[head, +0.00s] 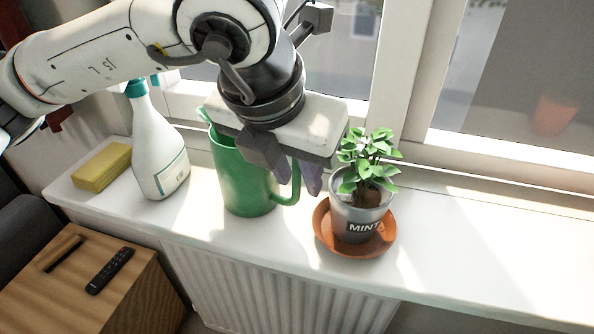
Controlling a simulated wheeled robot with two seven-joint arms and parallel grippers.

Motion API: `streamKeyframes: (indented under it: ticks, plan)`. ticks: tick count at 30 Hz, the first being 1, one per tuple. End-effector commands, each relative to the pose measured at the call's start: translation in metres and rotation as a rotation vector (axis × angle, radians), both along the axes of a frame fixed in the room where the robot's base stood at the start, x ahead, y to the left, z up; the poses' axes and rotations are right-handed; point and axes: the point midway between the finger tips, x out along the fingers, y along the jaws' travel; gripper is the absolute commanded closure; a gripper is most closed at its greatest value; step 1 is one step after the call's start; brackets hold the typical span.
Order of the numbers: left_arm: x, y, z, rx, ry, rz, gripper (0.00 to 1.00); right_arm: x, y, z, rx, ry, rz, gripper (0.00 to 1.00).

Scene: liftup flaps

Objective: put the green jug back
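The green jug (244,178) stands upright on the white windowsill (450,255), between the spray bottle and the potted mint. Its handle (294,188) points right, toward the plant. My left gripper (302,176) reaches down from above, over the jug's right side, with its fingers at the handle. The gripper body hides part of the jug's rim and the top of the handle. I cannot tell whether the fingers are closed on the handle or only beside it. My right gripper is not in view.
A mint plant in a pot (360,215) on an orange saucer (326,240) stands close to the right. A white spray bottle (157,150) and yellow sponge (102,167) are left. A wooden table with a remote (110,270) is below. The sill's right part is clear.

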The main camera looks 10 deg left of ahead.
Motion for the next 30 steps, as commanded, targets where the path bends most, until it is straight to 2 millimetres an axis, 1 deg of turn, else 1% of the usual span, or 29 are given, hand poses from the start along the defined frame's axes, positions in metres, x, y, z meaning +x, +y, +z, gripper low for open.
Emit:
streamKeyframes:
  ticks: [8, 11, 14, 24, 27, 30]
  plan:
    - [0.0, 0.0, 0.001, 0.0, 0.0, 0.0, 0.71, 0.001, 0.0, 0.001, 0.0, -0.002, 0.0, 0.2]
    - [-0.001, 0.0, 0.004, 0.0, -0.001, 0.0, 0.71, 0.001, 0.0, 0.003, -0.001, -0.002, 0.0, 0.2]
    - [-0.005, 0.001, 0.016, -0.001, -0.003, 0.001, 0.71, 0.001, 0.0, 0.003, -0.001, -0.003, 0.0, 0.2]
    - [-0.034, 0.006, 0.082, -0.002, -0.004, 0.0, 0.71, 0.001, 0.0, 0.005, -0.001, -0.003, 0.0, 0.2]
    - [-0.04, 0.007, 0.096, -0.001, -0.004, 0.001, 0.71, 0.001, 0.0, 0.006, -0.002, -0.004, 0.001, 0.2]
    - [-0.044, 0.008, 0.106, 0.0, -0.002, 0.0, 0.71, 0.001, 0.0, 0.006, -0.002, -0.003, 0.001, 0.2]
